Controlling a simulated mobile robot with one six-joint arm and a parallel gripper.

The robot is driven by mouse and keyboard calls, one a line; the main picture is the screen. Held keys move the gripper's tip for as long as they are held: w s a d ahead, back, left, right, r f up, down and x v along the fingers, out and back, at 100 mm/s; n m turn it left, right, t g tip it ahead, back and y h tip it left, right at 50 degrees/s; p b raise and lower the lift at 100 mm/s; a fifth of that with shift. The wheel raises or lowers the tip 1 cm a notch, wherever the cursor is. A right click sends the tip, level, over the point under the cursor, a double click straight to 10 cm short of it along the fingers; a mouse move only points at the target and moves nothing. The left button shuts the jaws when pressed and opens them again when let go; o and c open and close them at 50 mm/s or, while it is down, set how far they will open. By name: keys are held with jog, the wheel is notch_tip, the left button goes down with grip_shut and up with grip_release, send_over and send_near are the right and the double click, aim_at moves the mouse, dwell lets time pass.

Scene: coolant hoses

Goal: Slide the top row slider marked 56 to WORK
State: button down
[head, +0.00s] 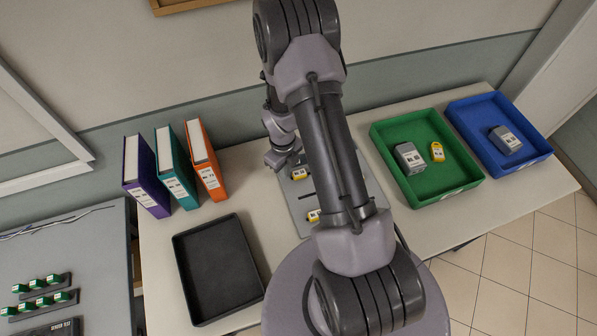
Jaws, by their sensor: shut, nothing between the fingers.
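A grey slider panel (371,186) lies on the table, largely covered by my arm. A yellow slider with a pale label (300,174) sits at its upper left. Another yellow slider (314,215) sits lower down, partly behind my arm. The numbers and position marks are too small to read, so I cannot tell which slider is 56. My gripper (288,163) is at the panel's top left, just above the upper yellow slider. It is shut and holds nothing. Whether it touches the slider cannot be seen.
A black tray (183,273) lies left of the panel, with purple, teal and orange binders (206,161) behind it. A green tray (465,183) and a blue tray (540,151) on the right hold small devices. A side bench (100,235) carries several green-topped parts. The wall is close behind.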

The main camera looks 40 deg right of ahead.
jog(key=shift+f+b, duration=0.8)
jog(key=shift+b, duration=0.15)
